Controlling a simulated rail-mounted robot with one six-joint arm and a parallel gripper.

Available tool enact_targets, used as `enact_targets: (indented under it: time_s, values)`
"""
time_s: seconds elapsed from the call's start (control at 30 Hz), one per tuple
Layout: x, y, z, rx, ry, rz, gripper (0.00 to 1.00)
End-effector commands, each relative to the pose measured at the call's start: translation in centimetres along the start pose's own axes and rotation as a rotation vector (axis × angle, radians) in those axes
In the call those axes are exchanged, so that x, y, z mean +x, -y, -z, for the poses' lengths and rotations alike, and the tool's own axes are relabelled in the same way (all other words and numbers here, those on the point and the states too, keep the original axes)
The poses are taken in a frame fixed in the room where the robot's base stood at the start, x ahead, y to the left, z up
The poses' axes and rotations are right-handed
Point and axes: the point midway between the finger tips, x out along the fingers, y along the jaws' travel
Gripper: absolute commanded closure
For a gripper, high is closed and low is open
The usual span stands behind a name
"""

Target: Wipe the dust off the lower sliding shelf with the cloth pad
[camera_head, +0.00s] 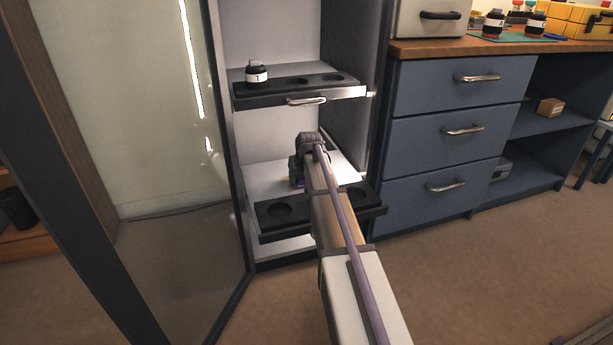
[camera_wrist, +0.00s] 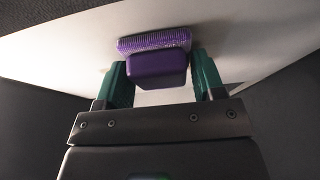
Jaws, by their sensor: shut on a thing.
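The lower sliding shelf (camera_head: 265,219) is pulled out of the tall cabinet; its black front strip has round recesses, and a pale surface lies behind it. My arm covers the middle of it. My gripper (camera_wrist: 160,66) is shut on the purple cloth pad (camera_wrist: 157,68), with a green finger on each side. In the wrist view the pad's bristly face is at or very near a white surface (camera_wrist: 245,35); I cannot tell whether it touches. In the head view only a bit of purple shows beside my wrist, over the lower shelf. I cannot make out any dust.
The upper shelf (camera_head: 350,92) is also out, above my wrist, with a black-and-white bottle (camera_head: 256,74) in its left recess. The open glass door (camera_head: 150,150) stands to the left. Blue drawers (camera_head: 445,130) with metal handles stand close on the right. The floor in front is clear.

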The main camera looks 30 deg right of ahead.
Motion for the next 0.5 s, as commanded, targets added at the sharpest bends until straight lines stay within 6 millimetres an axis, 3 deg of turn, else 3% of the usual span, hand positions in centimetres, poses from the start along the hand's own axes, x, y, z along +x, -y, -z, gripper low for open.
enact_targets:
  time_s: [0.2,0.5]
  values:
    - [-0.2,2.5,0.0,-0.002,0.000,0.000,0.56]
    - [-0.1,3.4,0.0,-0.001,0.000,0.000,0.56]
